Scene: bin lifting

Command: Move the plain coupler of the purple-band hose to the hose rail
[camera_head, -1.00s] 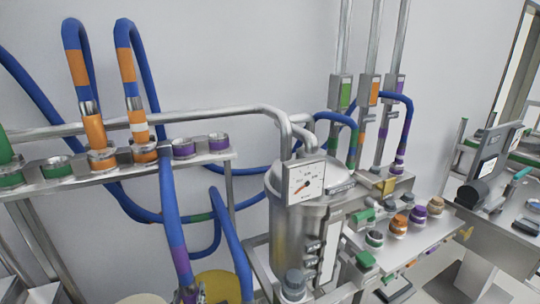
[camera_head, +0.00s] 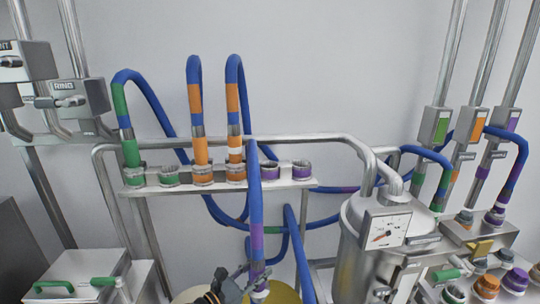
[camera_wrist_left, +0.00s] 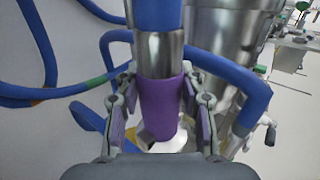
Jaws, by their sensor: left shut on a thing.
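The purple-band hose (camera_head: 256,210) hangs down in front of the hose rail (camera_head: 215,187) in the head view, with a purple band on its blue length. My left gripper (camera_head: 246,287) is at its lower end, at the bottom edge of the picture. In the left wrist view my left gripper (camera_wrist_left: 160,112) is shut on the hose's purple coupler (camera_wrist_left: 159,100), a finger on each side, below a metal collar. Part of the coupler's lower end is hidden. The rail has two empty purple-ringed sockets (camera_head: 302,170) at its right end. My right gripper is not in view.
A green-banded hose (camera_head: 127,130) and two orange-banded hoses (camera_head: 196,125) stand in rail sockets, left of the purple ones. A metal vessel with a gauge (camera_head: 387,229) stands to the right. Another hose loop (camera_head: 303,255) hangs beside the held hose.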

